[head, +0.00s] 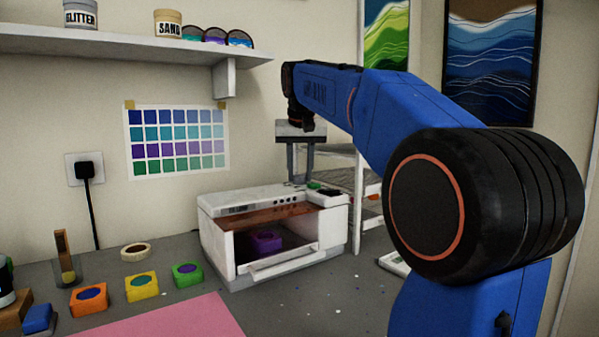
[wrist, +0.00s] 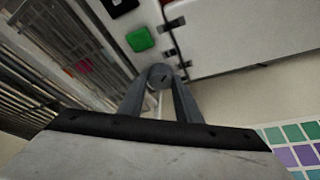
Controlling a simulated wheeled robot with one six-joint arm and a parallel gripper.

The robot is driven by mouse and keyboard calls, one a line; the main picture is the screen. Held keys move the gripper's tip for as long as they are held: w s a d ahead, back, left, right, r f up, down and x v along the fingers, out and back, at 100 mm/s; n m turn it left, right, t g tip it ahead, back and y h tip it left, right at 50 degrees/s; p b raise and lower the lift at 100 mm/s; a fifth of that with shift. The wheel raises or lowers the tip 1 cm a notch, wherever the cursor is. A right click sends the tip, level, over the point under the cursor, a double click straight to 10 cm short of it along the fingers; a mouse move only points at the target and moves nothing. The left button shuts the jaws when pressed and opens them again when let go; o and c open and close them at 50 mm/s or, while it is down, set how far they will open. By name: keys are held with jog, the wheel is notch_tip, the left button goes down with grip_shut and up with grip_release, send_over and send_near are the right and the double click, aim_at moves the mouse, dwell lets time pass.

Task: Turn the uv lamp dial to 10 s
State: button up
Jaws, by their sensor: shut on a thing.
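The UV lamp (head: 217,225) is a white box on the grey bench, with an open front and a purple mould (head: 264,241) inside. My gripper (head: 300,182) points down at the top right of the lamp. In the wrist view its two fingers (wrist: 161,78) are shut on a small round grey dial (wrist: 161,75) with a dark mark on its face. The dial's scale is not readable. A green button (wrist: 140,39) sits close to the dial; it also shows on the lamp top in the head view (head: 330,191).
Green (head: 187,274), yellow (head: 141,287) and orange (head: 89,299) moulds stand left of the lamp, near a pink mat (head: 170,320). A wire rack (head: 368,185) stands behind right. A shelf (head: 130,45) hangs above left.

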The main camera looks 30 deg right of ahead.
jog(key=shift+n, duration=0.3)
jog(key=o, duration=1.1)
jog(key=shift+c, duration=0.2)
jog(key=v, duration=1.7)
jog(key=shift+s+r, duration=0.15)
jog(key=shift+s, duration=0.1)
jog(key=shift+s+d, duration=0.1)
